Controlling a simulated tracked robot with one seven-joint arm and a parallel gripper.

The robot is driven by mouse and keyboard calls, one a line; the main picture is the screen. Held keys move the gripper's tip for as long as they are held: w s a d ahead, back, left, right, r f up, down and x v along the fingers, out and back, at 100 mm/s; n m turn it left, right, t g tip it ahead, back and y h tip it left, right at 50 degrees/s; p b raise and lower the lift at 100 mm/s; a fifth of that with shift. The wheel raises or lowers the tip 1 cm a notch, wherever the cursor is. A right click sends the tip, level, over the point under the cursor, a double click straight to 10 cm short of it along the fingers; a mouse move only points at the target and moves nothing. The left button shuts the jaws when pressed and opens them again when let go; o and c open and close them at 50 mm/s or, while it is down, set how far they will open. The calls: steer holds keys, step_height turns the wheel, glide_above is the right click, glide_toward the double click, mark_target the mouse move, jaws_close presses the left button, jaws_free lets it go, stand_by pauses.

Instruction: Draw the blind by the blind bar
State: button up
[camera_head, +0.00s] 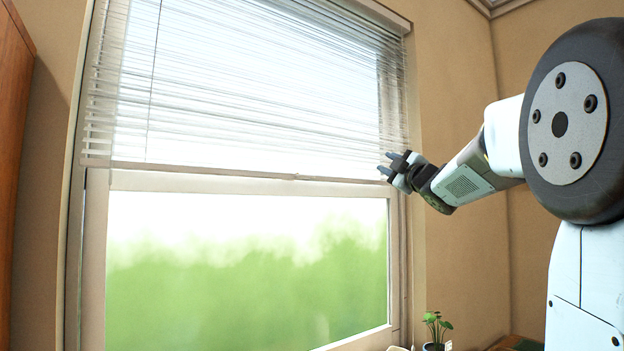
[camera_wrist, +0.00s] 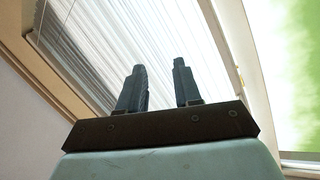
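The blind (camera_head: 230,90) is a white slatted blind that covers the upper part of the window, down to about the middle rail. Its blind bar (camera_head: 200,170) is the pale strip along the bottom edge. My gripper (camera_head: 383,168) is near the right end of the bar. Its two dark fingers are apart, with nothing seen between them in the wrist view (camera_wrist: 160,72). The slats (camera_wrist: 90,45) show beyond the fingers there. I cannot tell whether the fingers touch the bar.
The window frame (camera_head: 97,260) surrounds the glass, with blurred green outside. A thin cord (camera_head: 154,75) hangs at the left of the blind. A small potted plant (camera_head: 436,330) stands below right. A brown wooden panel (camera_head: 14,150) is at the far left.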

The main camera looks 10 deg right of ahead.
steer(key=d+f+m+g+h, duration=0.4)
steer(key=d+f+m+h, duration=0.2)
steer(key=d+m+h, duration=0.7)
steer(key=a+f+m+g+y, duration=0.5)
steer(key=f+m+y, duration=0.1)
steer(key=f+m, duration=0.25)
steer(key=s+a+m+y, duration=0.1)
steer(key=a+m+y, duration=0.1)
steer(key=a+y, duration=0.8)
steer(key=s+a+r+y, duration=0.3)
steer(key=a+r+y, duration=0.4)
steer(key=a+r, duration=0.3)
steer(key=shift+n+t, duration=0.25)
steer(key=shift+t, duration=0.15)
steer(key=x, duration=1.2)
steer(key=shift+w+a+f, duration=0.2)
steer(key=shift+w+a, duration=0.1)
steer(key=shift+w, duration=0.05)
